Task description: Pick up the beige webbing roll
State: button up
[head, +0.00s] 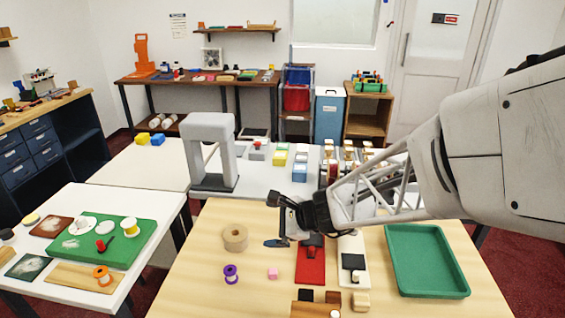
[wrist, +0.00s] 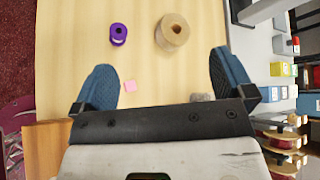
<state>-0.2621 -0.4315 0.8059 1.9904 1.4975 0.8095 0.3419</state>
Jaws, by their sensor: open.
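The beige webbing roll (head: 236,238) sits on the light wood table, left of my gripper in the head view. In the wrist view the beige webbing roll (wrist: 172,34) shows from above, with its round centre hole, ahead of the fingertips and between their lines. My gripper (head: 283,242) is above the table. In the wrist view my gripper (wrist: 160,75) has its two blue fingers wide apart with nothing between them touching. The roll is apart from both fingers.
A purple spool (head: 231,273) and a pink block (head: 272,272) lie near the roll. A red board (head: 310,268), a white board (head: 352,275) and a green tray (head: 428,260) are to the right. Bare wood lies left of the roll. A grey arch-shaped stand (head: 212,130) is behind.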

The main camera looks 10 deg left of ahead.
jog(key=w+a+f+m+t, duration=0.1)
jog(key=w+a+f+m, duration=0.3)
jog(key=a+f, duration=0.15)
jog(key=m+t, duration=0.3)
jog(key=m, duration=0.3)
send_near(239, 235)
jog(key=x, duration=0.3)
jog(key=shift+f, duration=0.15)
jog(key=shift+w+a+f+y, duration=0.15)
jog(key=shift+w+a+f, duration=0.15)
jog(key=shift+a, duration=0.2)
jog(key=shift+w+a+f+y, duration=0.15)
jog(key=shift+w+a, duration=0.2)
jog(key=shift+a, duration=0.15)
jog(key=shift+x, duration=2.6)
